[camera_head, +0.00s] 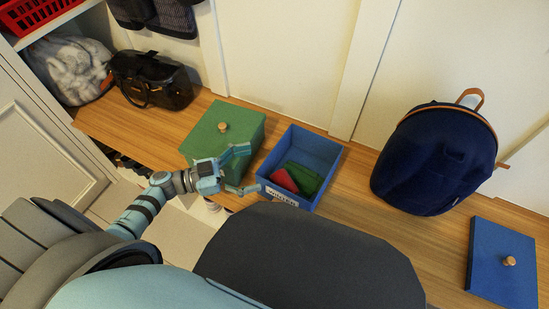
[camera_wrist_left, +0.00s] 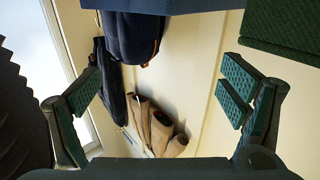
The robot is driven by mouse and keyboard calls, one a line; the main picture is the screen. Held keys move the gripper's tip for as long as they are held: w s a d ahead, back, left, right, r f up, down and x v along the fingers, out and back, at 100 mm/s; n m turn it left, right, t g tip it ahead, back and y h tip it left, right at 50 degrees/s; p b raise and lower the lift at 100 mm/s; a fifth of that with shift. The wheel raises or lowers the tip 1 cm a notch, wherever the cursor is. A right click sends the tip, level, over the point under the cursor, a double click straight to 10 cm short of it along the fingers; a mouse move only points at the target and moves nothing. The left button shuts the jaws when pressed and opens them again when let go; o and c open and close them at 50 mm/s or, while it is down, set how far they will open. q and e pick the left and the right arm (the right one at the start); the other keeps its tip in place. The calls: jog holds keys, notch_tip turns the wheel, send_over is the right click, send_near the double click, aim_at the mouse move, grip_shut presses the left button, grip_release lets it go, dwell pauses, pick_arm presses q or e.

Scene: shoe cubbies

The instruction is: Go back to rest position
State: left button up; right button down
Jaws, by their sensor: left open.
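My left gripper (camera_head: 245,171) is open and empty at the front edge of the bench, beside the green box and the near left corner of the blue box. The left wrist view shows its two fingers (camera_wrist_left: 163,92) spread wide with nothing between them. The green box (camera_head: 212,133) has its lid on, with a wooden knob. The open blue box (camera_head: 318,151) has a label on its front and holds a red item (camera_head: 284,179) and a green item (camera_head: 306,180). My right gripper is not in view.
The wooden bench (camera_head: 374,233) holds a navy backpack (camera_head: 437,158), a blue lid (camera_head: 503,265) with a knob at the right, and a black handbag (camera_head: 150,80) at the left. A red basket (camera_head: 30,14) sits on a shelf. Tan boots (camera_wrist_left: 160,132) show in the left wrist view.

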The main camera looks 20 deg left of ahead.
pick_arm(q)
jog(key=v, duration=0.3)
jog(key=shift+s+a, duration=0.1)
jog(key=shift+a, duration=0.1)
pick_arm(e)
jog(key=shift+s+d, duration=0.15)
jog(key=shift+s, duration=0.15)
